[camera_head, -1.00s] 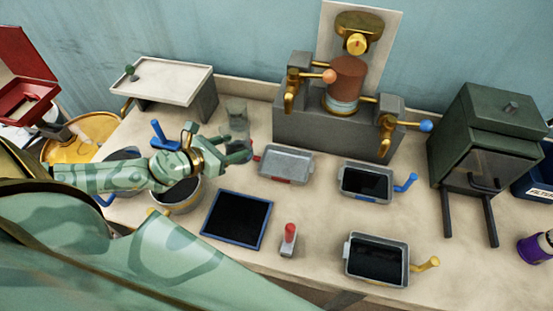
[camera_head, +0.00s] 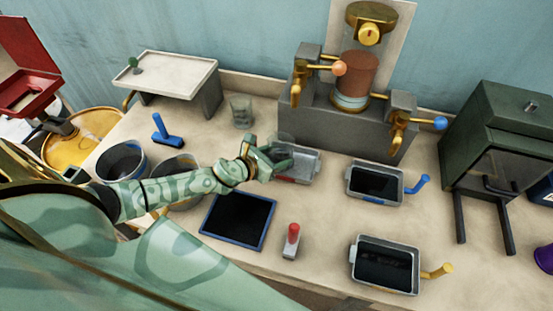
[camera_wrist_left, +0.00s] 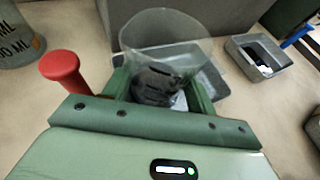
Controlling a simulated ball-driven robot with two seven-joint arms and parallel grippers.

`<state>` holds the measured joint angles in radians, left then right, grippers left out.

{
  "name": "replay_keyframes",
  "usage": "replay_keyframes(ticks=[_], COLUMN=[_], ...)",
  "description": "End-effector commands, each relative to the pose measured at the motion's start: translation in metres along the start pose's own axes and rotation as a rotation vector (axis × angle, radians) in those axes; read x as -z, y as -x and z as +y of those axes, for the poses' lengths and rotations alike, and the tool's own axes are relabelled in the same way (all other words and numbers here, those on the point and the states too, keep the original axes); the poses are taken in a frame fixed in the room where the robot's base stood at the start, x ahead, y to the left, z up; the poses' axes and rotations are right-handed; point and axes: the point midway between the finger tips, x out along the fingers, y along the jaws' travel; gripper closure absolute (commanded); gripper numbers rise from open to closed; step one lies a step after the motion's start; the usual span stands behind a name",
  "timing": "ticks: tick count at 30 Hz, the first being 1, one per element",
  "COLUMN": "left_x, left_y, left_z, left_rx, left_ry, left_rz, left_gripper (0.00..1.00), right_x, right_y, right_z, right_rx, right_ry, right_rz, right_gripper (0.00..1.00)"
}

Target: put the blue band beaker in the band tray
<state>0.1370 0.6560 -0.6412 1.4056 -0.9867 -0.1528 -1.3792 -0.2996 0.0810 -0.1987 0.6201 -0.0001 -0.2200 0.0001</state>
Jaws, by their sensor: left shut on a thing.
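My left gripper (camera_head: 270,158) is shut on a clear glass beaker (camera_wrist_left: 165,45), held tilted in the wrist view, with dark markings or contents low down. The beaker is faint in the head view, and I cannot make out a blue band. The gripper is over the left part of a grey metal tray (camera_head: 302,168) with a red mark on its front. That tray also shows behind the beaker in the wrist view (camera_wrist_left: 212,80). A black panel or tray with a blue edge (camera_head: 238,220) lies nearer me. I cannot tell which is the band tray. My right gripper is not in view.
A second beaker (camera_head: 241,111) stands behind the gripper. Blue-handled (camera_head: 375,184) and yellow-handled (camera_head: 386,265) trays are to the right. A red-topped post (camera_head: 291,241) stands in front. Pots (camera_head: 122,163) and a blue-handled tool (camera_head: 166,131) are left; a tapped machine (camera_head: 345,128) is behind.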

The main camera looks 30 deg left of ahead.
Motion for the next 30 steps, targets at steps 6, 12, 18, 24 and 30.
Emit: replay_keyframes(ticks=[6, 12, 18, 24, 30], left_x=[-0.001, 0.003, 0.002, -0.002, 0.0], left_y=[0.0, -0.001, -0.001, 0.003, 0.043], left_z=[0.001, 0.001, 0.001, 0.001, 0.001], left_rx=[-0.001, -0.001, -0.001, -0.001, 0.0], left_ry=[-0.001, -0.001, -0.001, -0.002, -0.003], left_rz=[-0.002, -0.002, -0.002, -0.001, 0.002], left_gripper=[0.7, 0.29, 0.21, 0.21, 0.21], right_x=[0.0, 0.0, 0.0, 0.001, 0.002], right_y=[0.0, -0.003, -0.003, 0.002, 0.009], right_z=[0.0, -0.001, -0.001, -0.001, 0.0], right_rx=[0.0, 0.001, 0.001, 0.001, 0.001], right_ry=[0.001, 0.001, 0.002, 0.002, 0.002], right_rz=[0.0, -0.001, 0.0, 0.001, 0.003], right_gripper=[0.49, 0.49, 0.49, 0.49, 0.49])
